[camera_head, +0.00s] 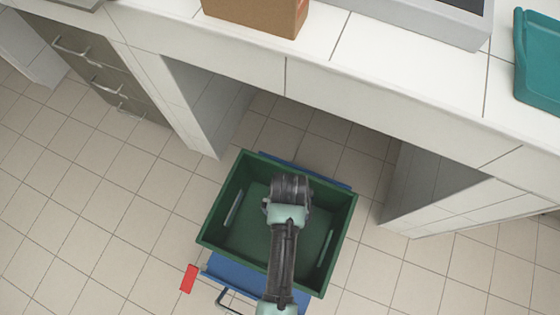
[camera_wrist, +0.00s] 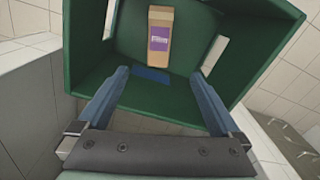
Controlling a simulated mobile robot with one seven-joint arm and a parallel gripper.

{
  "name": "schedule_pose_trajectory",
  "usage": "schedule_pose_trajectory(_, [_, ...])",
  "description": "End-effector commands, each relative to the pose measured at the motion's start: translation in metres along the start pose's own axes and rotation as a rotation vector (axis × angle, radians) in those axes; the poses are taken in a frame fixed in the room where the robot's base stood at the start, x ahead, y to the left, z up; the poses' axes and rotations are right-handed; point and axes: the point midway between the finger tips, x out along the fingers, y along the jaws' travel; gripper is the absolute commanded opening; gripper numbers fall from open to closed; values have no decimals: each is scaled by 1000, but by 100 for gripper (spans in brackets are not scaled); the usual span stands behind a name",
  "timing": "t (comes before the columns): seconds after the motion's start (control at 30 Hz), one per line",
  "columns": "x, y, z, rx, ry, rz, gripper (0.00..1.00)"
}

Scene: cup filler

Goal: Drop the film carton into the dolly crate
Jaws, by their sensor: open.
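The film carton (camera_wrist: 160,36) is tan with a purple label and shows in the wrist view within the green dolly crate (camera_wrist: 105,72). I cannot tell whether it rests on the crate floor. It is beyond my fingertips and apart from them. My gripper (camera_wrist: 160,76) is open, with nothing between its fingers, and points into the crate. In the head view the crate (camera_head: 228,208) stands below the counter on a blue dolly (camera_head: 238,271). There my arm hides the carton and my fingers.
A white tiled counter (camera_head: 390,65) runs above the crate, with an open bay beneath it. A brown box (camera_head: 250,14), a grey machine (camera_head: 430,18) and a teal tray (camera_head: 540,60) sit on it. A red flat piece (camera_head: 188,279) is beside the dolly. Tiled floor lies clear to the left.

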Motion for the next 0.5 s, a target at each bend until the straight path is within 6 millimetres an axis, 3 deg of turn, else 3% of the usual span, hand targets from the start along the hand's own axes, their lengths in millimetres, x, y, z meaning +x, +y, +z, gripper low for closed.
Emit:
schedule_pose_trajectory(0.03, [-16, 0, -1, 0, 4, 0, 100])
schedule_pose_trajectory(0.2, [-56, 0, -1, 0, 4, 0, 100])
schedule_pose_trajectory(0.5, [-103, 0, 0, 0, 2, 0, 100])
